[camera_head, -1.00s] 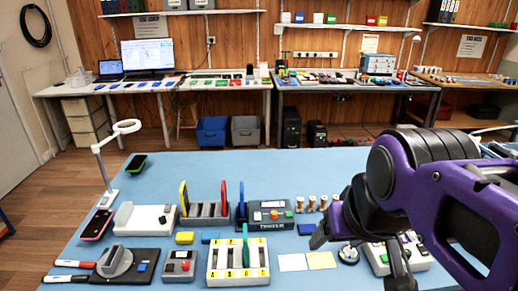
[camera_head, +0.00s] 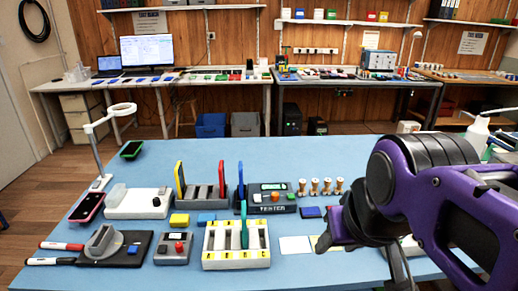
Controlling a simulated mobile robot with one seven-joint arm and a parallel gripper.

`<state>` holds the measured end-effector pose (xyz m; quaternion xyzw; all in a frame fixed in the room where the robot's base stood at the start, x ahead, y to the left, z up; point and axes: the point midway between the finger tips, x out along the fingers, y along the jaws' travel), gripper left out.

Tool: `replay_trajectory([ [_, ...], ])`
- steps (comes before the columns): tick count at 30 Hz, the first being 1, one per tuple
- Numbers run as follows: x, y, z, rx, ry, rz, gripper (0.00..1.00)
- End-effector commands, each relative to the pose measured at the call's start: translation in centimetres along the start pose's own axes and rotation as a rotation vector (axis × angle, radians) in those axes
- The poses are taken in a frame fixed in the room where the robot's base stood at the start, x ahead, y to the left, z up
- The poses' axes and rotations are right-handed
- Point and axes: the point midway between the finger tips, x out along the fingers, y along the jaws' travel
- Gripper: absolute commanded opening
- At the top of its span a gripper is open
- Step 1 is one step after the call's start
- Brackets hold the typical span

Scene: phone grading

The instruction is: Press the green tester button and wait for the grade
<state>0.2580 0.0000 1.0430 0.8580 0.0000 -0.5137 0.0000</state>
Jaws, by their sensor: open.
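The grey tester (camera_head: 262,208), marked TESTER, stands mid-bench. It has a small pale-green display (camera_head: 277,187), an orange knob (camera_head: 275,197) and a small green button (camera_head: 291,196) on its right. The display is too small to read. A blue phone (camera_head: 241,182) stands upright at the tester's left end. My gripper (camera_head: 362,258) is at the right, its fingers spread and pointing down. It is nearer the camera than the tester, right of the button and apart from it. Nothing shows between the fingers.
A white slotted rack (camera_head: 264,262) with a green phone (camera_head: 244,222) stands in front of the tester. A dark rack (camera_head: 208,194) holds red and yellow phones to its left. Wooden pegs (camera_head: 314,187) stand right of it.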

Motion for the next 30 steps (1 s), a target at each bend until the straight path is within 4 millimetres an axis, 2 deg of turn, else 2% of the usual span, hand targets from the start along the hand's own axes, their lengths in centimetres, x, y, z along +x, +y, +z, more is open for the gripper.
replay_trajectory([
  [1, 0.06, 0.00, 0.04, 0.000, 0.000, 0.000, 0.35],
  [7, 0.06, 0.00, 0.03, 0.000, 0.000, 0.000, 0.00],
  [30, 0.04, 0.00, 0.03, 0.000, 0.000, 0.000, 0.00],
])
